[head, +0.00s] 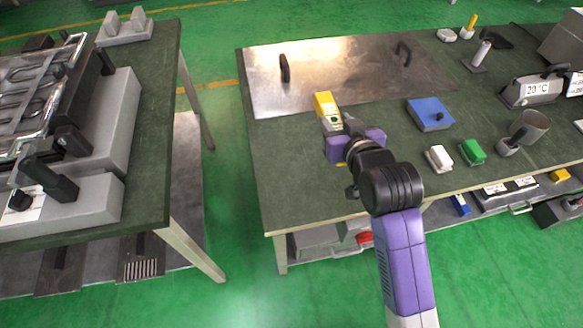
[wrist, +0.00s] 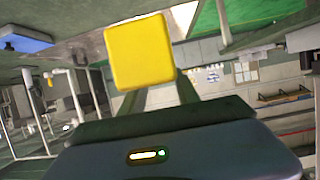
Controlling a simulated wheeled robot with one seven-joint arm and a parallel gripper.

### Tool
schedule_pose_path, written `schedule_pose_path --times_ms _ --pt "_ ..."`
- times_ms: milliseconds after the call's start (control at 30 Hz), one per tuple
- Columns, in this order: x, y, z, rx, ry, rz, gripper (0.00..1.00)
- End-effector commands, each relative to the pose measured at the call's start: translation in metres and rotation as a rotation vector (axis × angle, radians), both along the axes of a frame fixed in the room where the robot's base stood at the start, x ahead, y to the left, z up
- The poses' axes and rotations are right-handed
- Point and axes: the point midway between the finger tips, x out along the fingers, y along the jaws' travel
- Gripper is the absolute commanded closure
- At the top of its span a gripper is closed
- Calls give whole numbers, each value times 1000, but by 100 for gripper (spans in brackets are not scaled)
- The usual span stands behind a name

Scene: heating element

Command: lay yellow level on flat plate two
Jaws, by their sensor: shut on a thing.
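The yellow level (head: 324,101) is a small yellow block held at the tip of my gripper (head: 331,117). In the wrist view the yellow level (wrist: 138,52) sits between my fingers at the top centre, its broad face toward the camera. My gripper is shut on it. A flat metal plate (head: 340,65) with two black handles lies at the back left of the right-hand table. In the head view the level overlaps the plate's front edge; its height above it is unclear. No label shows which plate is number two.
The table (head: 290,165) has bare room left of my arm. Another table (head: 150,150) with equipment stands left across a gap.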

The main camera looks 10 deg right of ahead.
Motion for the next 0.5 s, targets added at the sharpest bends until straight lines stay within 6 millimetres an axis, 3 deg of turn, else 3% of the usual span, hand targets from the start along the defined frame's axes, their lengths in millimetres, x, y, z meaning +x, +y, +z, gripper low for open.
schedule_pose_path --times_ms 167,500 --pt "-4 0 -25 0 1 7 100" --pt "-5 1 -106 0 1 8 100"
